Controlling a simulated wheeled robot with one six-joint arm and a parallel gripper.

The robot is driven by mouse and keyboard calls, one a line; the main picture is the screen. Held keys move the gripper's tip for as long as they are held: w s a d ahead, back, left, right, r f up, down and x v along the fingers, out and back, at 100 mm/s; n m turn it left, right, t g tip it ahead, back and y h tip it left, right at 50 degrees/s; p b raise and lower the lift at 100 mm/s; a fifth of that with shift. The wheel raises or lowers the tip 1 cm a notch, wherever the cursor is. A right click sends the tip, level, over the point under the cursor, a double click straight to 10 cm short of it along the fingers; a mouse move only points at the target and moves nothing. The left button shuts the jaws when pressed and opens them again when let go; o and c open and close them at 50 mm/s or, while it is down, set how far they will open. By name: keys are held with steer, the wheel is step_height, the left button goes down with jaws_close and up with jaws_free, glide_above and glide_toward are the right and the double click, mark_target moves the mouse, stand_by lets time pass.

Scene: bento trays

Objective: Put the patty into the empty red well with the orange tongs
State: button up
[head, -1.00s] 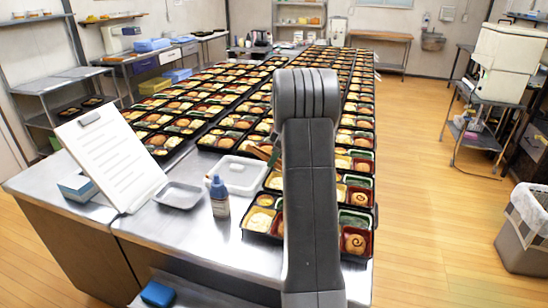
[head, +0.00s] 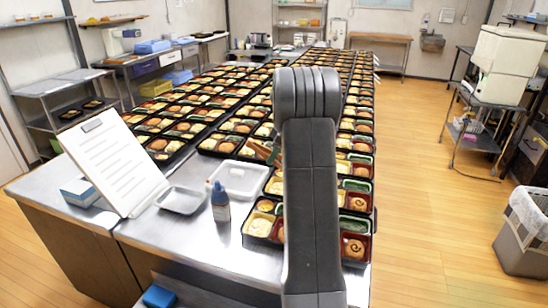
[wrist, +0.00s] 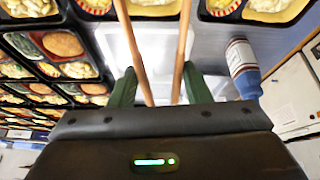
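My gripper (wrist: 160,88) has two green fingers. The two long arms of the orange tongs (wrist: 186,45) run up between them, apart from each other; their tips are past the top edge of the wrist view. In the head view my arm hides most of the gripper, and a bit of tongs (head: 274,155) shows left of it. Several brown round patties sit in bento trays, one at the left of the wrist view (wrist: 62,44). I cannot tell which patty is meant. In the head view the nearest red well (head: 366,248) holds a brown spiral-marked piece. No empty red well is clearly visible.
A white shallow tray (head: 239,194) lies on the steel table, with a blue-capped bottle (head: 220,201), a grey dish (head: 181,200) and a clipboard (head: 112,165) nearby. Rows of filled bento trays cover the table behind. The front left of the table has some bare room.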

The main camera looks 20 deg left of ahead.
step_height(320, 180, up, 8)
steer(key=p, duration=0.4)
steer(key=shift+r+p, duration=0.2)
steer(key=shift+p, duration=0.15)
steer(key=shift+f, duration=0.1)
steer(key=shift+c, duration=0.8)
step_height(320, 180, up, 8)
steer(key=p, duration=0.5)
